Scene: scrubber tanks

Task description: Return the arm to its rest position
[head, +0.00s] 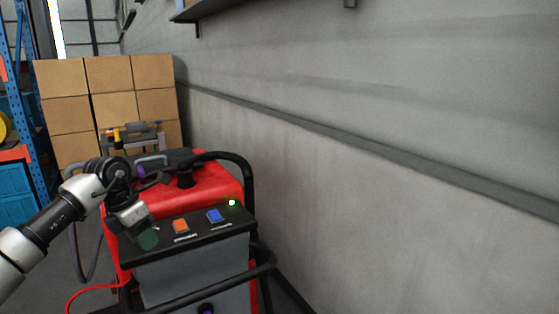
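My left arm comes in from the lower left, bent at its dark joint. Its gripper (142,232) hangs in front of the left end of the black control panel (195,228) on the red scrubber machine (216,182). The fingers are small and dark, so I cannot tell whether they are open or touch the panel. A dark green patch shows at the fingertips; I cannot tell what it belongs to. My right gripper is not in view.
Black tube handles (248,170) frame the machine. A grey wall (400,190) runs close along its right side. Stacked cardboard boxes (85,78) stand behind it. A blue rack (30,85) is at the far left. A shelf (215,8) juts from the wall above.

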